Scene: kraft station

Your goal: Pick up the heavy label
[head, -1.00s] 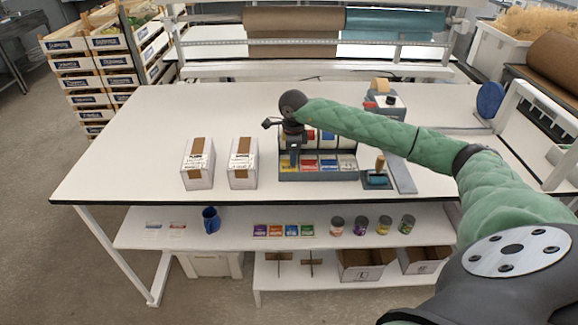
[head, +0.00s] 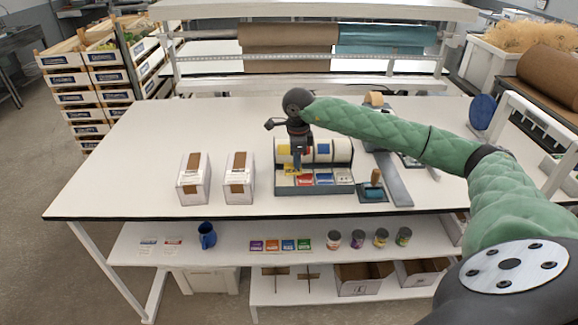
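A grey label tray (head: 315,189) stands mid-table. Red (head: 305,180), blue (head: 324,178) and white (head: 344,176) labels lie in its front compartments. A yellow label (head: 292,169) shows at the left end, higher than the row of the others, at the fingertips of my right gripper (head: 297,164). The gripper points down and appears shut on the yellow label, slightly above the tray. It partly hides the tray's left end. The print on the labels is too small to read, so I cannot tell which says heavy. My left gripper is out of view.
Two taped white boxes (head: 194,182) (head: 240,180) stand left of the tray. A teal-based tool with a wooden handle (head: 373,190) and a grey strip (head: 394,182) lie to the right. The table's left part is clear. A lower shelf holds a blue mug (head: 207,236) and tins (head: 357,238).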

